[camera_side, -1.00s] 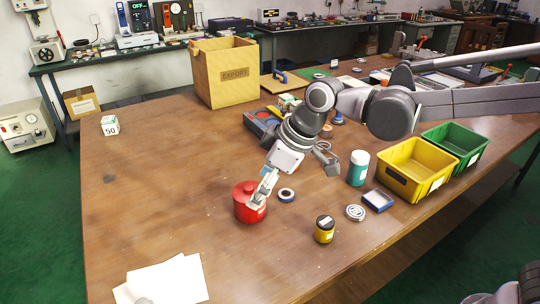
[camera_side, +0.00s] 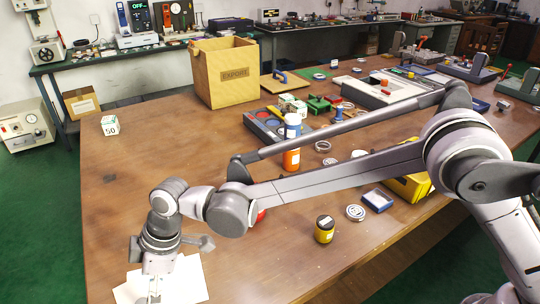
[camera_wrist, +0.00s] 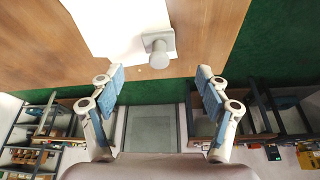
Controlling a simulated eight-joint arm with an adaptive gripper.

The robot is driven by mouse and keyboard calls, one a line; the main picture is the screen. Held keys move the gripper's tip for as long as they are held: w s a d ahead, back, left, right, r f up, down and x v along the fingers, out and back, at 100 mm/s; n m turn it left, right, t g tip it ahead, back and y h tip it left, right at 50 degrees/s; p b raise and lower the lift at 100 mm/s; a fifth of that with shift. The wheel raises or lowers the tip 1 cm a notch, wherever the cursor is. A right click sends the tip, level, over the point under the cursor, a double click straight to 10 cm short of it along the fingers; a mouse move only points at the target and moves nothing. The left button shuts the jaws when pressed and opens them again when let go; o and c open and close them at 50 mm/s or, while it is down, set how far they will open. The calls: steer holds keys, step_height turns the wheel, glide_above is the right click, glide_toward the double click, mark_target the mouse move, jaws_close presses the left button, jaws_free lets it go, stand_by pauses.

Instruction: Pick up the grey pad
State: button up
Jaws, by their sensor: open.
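The grey pad (camera_wrist: 159,48) shows in the wrist view as a small grey piece with a flat square base and a round knob. It lies at the edge of the white paper sheets (camera_wrist: 110,22), near the table edge. My gripper (camera_wrist: 160,78) is open and empty, its two fingers spread to either side below the pad in the picture. In the side view my gripper (camera_side: 153,291) points down over the paper at the bottom left. The pad cannot be made out there, and the height of the fingertips above the table is unclear.
A yellow jar (camera_side: 324,231), a blue tray (camera_side: 378,201) and an orange bottle (camera_side: 291,158) stand right of my gripper. My arm mostly hides the red canister (camera_side: 261,215) and the yellow bin (camera_side: 408,187).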

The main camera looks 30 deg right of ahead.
mark_target(145, 302)
steer(key=shift+x, duration=4.05)
steer(key=shift+w, duration=0.1)
steer(key=c, duration=1.3)
